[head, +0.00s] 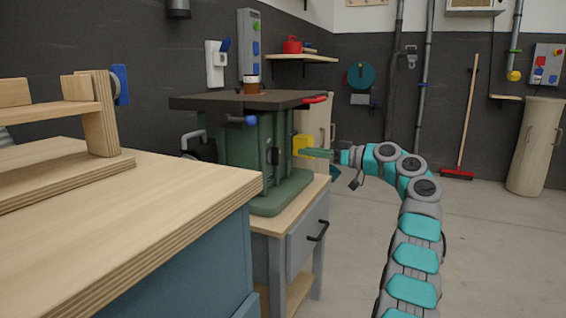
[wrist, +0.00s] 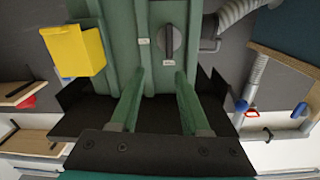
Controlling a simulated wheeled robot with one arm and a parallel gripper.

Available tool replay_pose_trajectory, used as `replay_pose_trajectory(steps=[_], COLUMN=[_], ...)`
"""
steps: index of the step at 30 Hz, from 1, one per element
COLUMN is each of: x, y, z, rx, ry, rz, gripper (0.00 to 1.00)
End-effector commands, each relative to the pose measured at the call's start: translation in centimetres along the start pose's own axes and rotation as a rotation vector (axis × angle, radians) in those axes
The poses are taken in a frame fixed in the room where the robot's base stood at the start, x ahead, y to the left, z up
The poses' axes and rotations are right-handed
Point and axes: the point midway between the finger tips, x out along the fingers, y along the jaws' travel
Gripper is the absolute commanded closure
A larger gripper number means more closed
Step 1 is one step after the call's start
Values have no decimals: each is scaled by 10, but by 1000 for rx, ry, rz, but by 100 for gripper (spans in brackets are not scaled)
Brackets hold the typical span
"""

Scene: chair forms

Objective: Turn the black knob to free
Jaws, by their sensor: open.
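The black knob (wrist: 171,42) shows in the wrist view as a dark bar on a round grey disc, on the green machine body (wrist: 122,30). Its bar stands roughly vertical in that picture. Small pale labels sit beside the disc; I cannot read them. My gripper (wrist: 160,73) is open and empty, its two green fingers pointing at the machine. The knob lies beyond the fingertips, nearer the right finger, and I see no contact. In the head view my gripper (head: 318,153) is at the machine's right side; I cannot make out the knob there.
A yellow box (wrist: 74,50) juts from the machine, left of the fingers in the wrist view. A grey hose (wrist: 240,12) is to the right. The machine's dark top (head: 240,101) overhangs its body. A wooden workbench (head: 120,205) fills the left foreground.

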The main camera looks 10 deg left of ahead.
Motion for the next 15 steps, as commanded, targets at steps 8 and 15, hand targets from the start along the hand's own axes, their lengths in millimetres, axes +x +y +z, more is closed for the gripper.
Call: replay_pose_trajectory(steps=[8, 15], x=[6, 21], y=[-10, -12], z=[21, 20], rx=[-128, -135], ry=[6, 7], rz=[-31, -33], gripper=[54, 54])
